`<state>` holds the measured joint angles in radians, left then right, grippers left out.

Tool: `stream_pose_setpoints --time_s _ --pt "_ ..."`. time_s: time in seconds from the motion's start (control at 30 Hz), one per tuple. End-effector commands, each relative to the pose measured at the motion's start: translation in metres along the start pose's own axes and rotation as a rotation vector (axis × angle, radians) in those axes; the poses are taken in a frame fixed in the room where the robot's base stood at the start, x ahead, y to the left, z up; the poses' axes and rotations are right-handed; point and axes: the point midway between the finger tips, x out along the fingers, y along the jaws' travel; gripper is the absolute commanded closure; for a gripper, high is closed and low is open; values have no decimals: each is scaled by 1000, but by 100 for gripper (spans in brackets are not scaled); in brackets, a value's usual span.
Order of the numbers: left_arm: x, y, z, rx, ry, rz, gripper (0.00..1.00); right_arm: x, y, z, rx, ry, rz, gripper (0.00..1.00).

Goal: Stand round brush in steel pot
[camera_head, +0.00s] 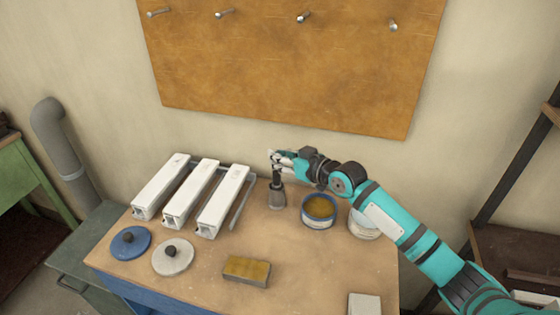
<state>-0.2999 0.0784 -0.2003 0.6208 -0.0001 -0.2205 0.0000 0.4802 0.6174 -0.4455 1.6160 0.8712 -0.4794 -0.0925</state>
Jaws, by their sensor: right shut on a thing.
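The gripper covers the brush's upper end. My left gripper is not in view.
White profiles (222,202) lie left. A blue disc (123,246), a pale disc (170,264) and a yellow-topped block (247,270) lie in front.

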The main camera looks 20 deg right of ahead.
Motion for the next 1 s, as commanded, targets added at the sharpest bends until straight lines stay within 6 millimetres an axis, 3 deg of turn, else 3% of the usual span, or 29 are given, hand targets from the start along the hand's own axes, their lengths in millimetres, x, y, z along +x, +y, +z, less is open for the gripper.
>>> stream_pose_setpoints --time_s 0.13,0.5,0.53,0.7,1.0 --pt "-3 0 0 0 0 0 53 4 0 15 1 1 0 100" --pt "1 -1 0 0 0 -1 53 5 1 20 -1 2 0 100" --pt "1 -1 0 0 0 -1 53 5 1 20 -1 1 0 77" --pt "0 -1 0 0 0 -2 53 5 1 19 -1 1 0 55" --pt "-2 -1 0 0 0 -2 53 4 1 17 -1 2 0 55"
